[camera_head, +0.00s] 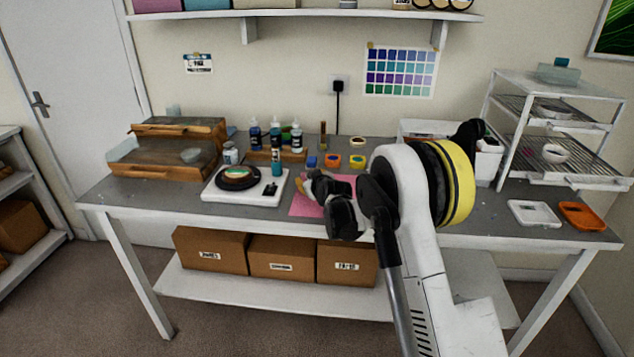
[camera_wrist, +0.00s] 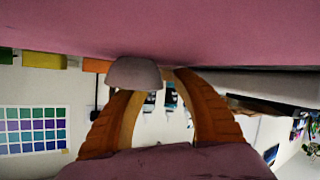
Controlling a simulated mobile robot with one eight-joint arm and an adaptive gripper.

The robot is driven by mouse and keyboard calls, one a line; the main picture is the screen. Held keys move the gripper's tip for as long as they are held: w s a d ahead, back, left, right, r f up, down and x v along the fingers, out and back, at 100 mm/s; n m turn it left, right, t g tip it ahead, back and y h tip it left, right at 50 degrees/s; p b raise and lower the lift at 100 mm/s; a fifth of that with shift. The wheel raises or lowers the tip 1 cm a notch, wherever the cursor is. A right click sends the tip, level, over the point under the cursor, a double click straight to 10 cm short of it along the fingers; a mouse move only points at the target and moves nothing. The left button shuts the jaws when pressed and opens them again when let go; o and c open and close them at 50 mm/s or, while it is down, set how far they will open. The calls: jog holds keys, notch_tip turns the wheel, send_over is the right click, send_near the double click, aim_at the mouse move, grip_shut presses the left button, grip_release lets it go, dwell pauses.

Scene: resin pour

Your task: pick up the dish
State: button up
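The dish (camera_wrist: 135,74) is a small pale grey-pink bowl in the wrist view, which is upside down. It stands upright on the pink mat (camera_wrist: 60,30). My gripper (camera_wrist: 155,84) has its two orange-brown fingers spread apart at the dish. The left finger's tip is hidden behind the dish; the right tip is just right of it. I cannot tell whether either touches.
A white scale (camera_head: 217,189) with a dark round mould is left of the mat. Bottles (camera_head: 275,135) and small colored pots (camera_head: 333,160) stand behind. Wooden trays (camera_head: 168,140) are at the left, a wire rack (camera_head: 560,175) with bowls at the right.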

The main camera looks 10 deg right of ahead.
grip_shut()
jog(key=shift+r, duration=0.15)
